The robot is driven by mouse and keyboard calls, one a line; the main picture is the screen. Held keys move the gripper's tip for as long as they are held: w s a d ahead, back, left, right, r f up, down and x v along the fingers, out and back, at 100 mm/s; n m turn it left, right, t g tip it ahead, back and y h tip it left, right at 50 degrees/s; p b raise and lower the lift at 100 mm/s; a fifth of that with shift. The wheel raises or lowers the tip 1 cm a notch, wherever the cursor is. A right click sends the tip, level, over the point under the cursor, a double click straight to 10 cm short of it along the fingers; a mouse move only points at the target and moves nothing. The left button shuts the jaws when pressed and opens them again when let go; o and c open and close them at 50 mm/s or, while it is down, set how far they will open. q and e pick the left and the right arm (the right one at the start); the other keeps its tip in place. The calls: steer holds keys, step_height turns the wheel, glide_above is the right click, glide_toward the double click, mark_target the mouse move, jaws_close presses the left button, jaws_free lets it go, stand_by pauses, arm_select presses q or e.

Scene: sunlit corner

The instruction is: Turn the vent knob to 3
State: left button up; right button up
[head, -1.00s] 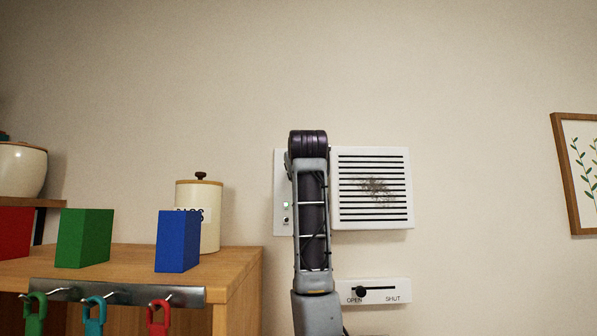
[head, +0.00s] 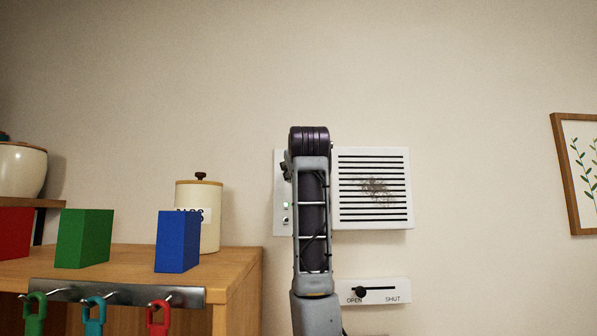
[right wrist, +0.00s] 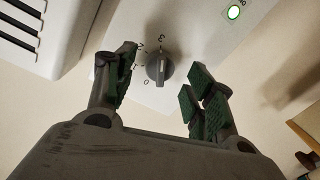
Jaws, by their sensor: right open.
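The vent knob (right wrist: 158,69) is a round grey dial on a white panel, with the numbers 0 to 3 printed around it. My left gripper is not in view.
A slatted white vent (head: 374,222) is right of the panel, above an OPEN/SHUT slider (head: 375,297). A green light (right wrist: 234,12) glows on the panel. A wooden cabinet (head: 238,270) with blocks and a canister stands left; a framed picture (head: 560,170) hangs right.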

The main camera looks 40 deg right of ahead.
steer(key=v, duration=1)
steer(key=shift+f, duration=0.1)
stand_by(0.5)
